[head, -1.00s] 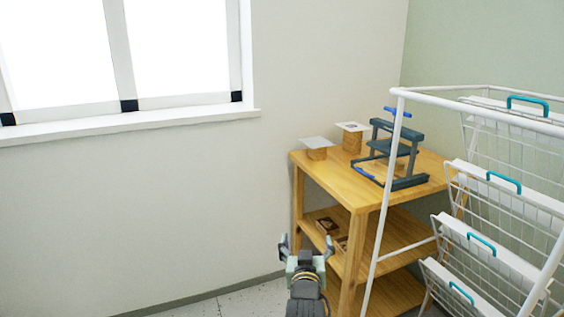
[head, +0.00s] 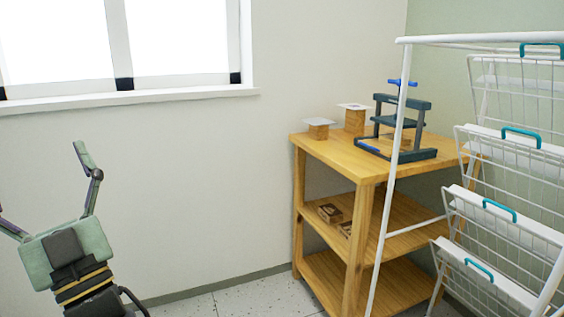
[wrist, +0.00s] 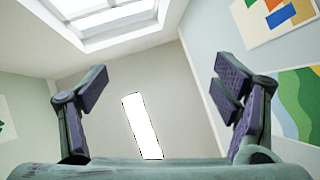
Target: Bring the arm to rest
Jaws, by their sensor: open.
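My gripper (head: 42,190) is at the lower left of the head view, raised in front of the bare wall. Its fingers are spread wide apart and point upward, with nothing between them. The left finger is cut off by the picture's edge. In the wrist view my gripper (wrist: 160,95) also shows both fingers apart and empty, with the wall, a lit window or light strip and the ceiling skylight beyond. It touches nothing that I can see.
A wooden shelf table (head: 340,153) stands right of centre, bearing a blue-grey press (head: 412,126) and two wooden blocks with pale sheets on top. A white wire rack (head: 470,207) with teal handles stands at the right. The floor between gripper and table looks clear.

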